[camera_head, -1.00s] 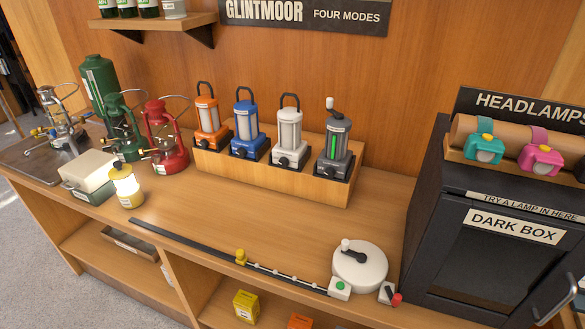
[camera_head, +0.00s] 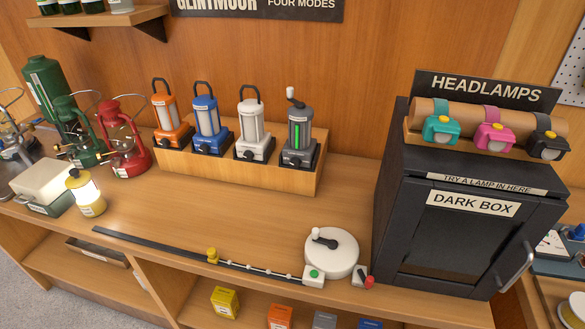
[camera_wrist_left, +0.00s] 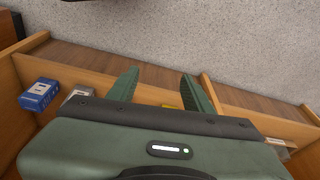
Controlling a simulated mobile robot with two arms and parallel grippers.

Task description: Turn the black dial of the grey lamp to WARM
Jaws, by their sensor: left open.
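The grey lamp (camera_head: 299,130) stands at the right end of a wooden rack, with a crank on top and a green strip on its front. Its black dial (camera_head: 296,157) is low on the front; its setting is too small to read. My left gripper (camera_wrist_left: 155,90) shows only in the left wrist view, with its two green fingers apart and nothing between them. It points down toward the shelf front and floor, and the lamp is not in that view. My right gripper is in neither view.
A white lamp (camera_head: 250,130), a blue lamp (camera_head: 207,126) and an orange lamp (camera_head: 168,118) share the wooden rack (camera_head: 240,176). A black dark box (camera_head: 455,240) stands at right. A round white device (camera_head: 331,255) sits in front. The counter between is mostly clear.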

